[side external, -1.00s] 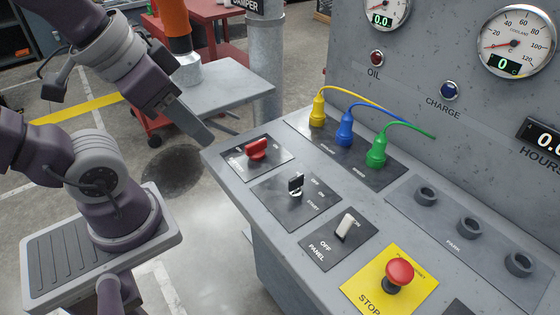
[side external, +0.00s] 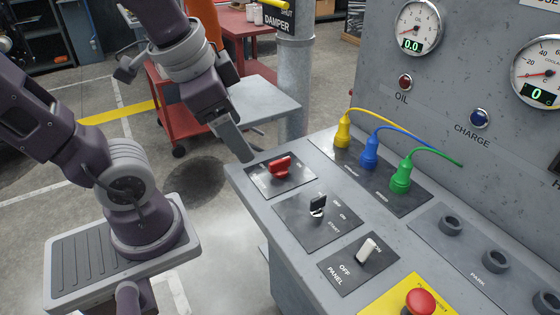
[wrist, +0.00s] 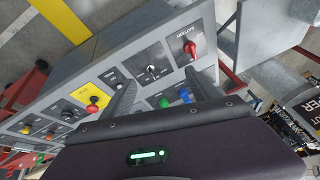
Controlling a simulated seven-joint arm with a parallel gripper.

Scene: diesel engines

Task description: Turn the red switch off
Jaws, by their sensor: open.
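The red switch (side external: 280,165) is a rotary knob on a dark plate at the far left end of the grey console. It also shows in the wrist view (wrist: 190,47), beside lettering that looks like "BATTERY". My gripper (side external: 243,152) is just left of the switch in the side view, apart from it and by the console's left edge. In the wrist view my gripper (wrist: 160,80) has its two fingers spread with nothing between them. The red switch lies beyond the right finger's tip there. In the side view the fingers overlap, and one hides the other.
A black key switch (side external: 318,205), a white toggle (side external: 366,249) and a red stop button (side external: 420,301) line the console front. Yellow (side external: 342,132), blue (side external: 370,152) and green (side external: 401,176) plugs with cables stand behind the red switch. A grey post (side external: 294,90) rises behind.

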